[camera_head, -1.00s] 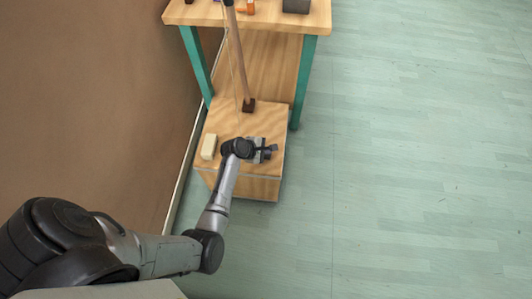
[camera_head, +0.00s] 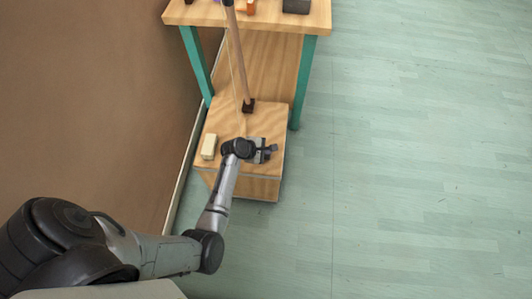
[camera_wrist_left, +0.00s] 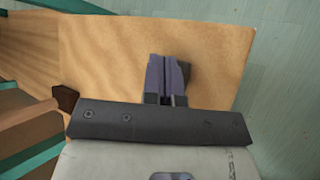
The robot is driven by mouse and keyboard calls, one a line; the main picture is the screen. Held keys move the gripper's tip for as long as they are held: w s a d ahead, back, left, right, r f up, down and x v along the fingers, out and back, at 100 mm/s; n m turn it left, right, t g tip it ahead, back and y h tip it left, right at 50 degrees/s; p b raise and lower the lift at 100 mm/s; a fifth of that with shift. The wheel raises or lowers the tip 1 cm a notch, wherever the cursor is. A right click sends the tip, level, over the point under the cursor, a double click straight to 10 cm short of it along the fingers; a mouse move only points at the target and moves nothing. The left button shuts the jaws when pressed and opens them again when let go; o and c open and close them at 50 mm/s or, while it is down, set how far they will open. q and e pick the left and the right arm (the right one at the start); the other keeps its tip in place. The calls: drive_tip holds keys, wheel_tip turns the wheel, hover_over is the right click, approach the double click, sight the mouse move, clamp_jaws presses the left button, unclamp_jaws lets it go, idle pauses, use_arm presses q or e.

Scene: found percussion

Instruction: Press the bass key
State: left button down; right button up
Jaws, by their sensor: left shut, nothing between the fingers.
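A pale wooden box (camera_head: 226,123) stands on the floor, with a cream block (camera_head: 209,147) on the left of its top. I cannot tell which part is the bass key; nothing is clearly marked as one. My left gripper (camera_head: 271,150) is over the right part of the box top, to the right of the cream block and apart from it. In the left wrist view its dark purplish fingers (camera_wrist_left: 165,65) are together and empty, above the wooden surface (camera_wrist_left: 110,60). Whether the fingertips touch the wood cannot be told. My right gripper is not in view.
A long wooden stick (camera_head: 239,62) rises from a dark foot (camera_head: 248,105) on the box's far part. A wooden table (camera_head: 190,13) with green legs stands behind. A brown wall (camera_head: 90,100) is close on the left. Open floor (camera_head: 420,160) lies to the right.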

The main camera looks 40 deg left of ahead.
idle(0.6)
use_arm(q)
drive_tip(key=shift+f, duration=0.35)
drive_tip(key=shift+f, duration=0.15)
idle(0.4)
drive_tip(key=shift+f, duration=0.45)
idle(0.3)
drive_tip(key=shift+r, duration=0.1)
idle(0.3)
drive_tip(key=shift+r+p, duration=0.85)
drive_tip(key=shift+p, duration=0.4)
